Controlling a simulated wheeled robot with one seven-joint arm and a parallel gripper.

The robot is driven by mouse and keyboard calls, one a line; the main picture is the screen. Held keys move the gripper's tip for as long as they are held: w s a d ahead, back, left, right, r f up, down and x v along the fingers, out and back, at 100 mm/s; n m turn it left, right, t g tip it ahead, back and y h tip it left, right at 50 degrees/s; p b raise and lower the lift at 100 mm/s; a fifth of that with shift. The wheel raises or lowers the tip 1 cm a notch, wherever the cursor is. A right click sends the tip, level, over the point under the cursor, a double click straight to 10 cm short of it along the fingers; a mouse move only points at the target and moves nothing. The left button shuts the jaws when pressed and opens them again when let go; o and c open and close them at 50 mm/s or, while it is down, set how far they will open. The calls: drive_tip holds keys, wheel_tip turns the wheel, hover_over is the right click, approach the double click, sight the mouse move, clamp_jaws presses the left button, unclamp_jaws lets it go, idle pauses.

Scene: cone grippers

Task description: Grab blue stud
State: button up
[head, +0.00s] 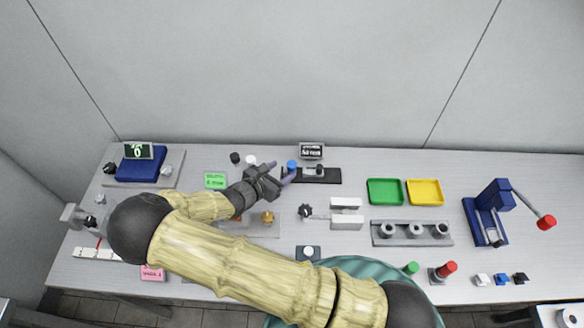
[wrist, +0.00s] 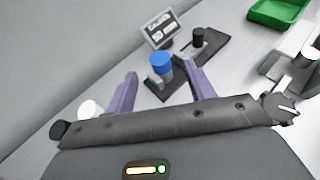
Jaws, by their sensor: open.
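The blue stud (head: 292,164) is a small blue-topped cylinder at the back of the table, at the left part of a black base. In the wrist view the blue stud (wrist: 161,63) stands upright, ahead of my gripper and between the lines of its two purple fingers. My gripper (head: 279,173) is open and empty. In the wrist view its fingertips (wrist: 160,74) are spread apart, with the stud a little beyond them. I cannot tell whether a finger touches anything. In the head view the gripper hides part of the black base.
A black knob (wrist: 198,36) stands on the black base (wrist: 213,48) right of the stud. A small display (head: 311,151) is behind. A white knob (wrist: 90,108) is left of my gripper. Green (head: 385,192) and yellow (head: 425,192) trays lie to the right.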

sight(290, 166)
drive_tip(key=shift+p+x, duration=1.15)
drive_tip(key=shift+x, duration=1.45)
drive_tip(key=shift+a, duration=0.1)
drive_tip(key=c, duration=1.1)
drive_tip(key=shift+r, duration=0.1)
drive_tip(key=shift+c, duration=0.2)
wheel_tip(290, 166, up, 10)
drive_tip(key=b, duration=0.2)
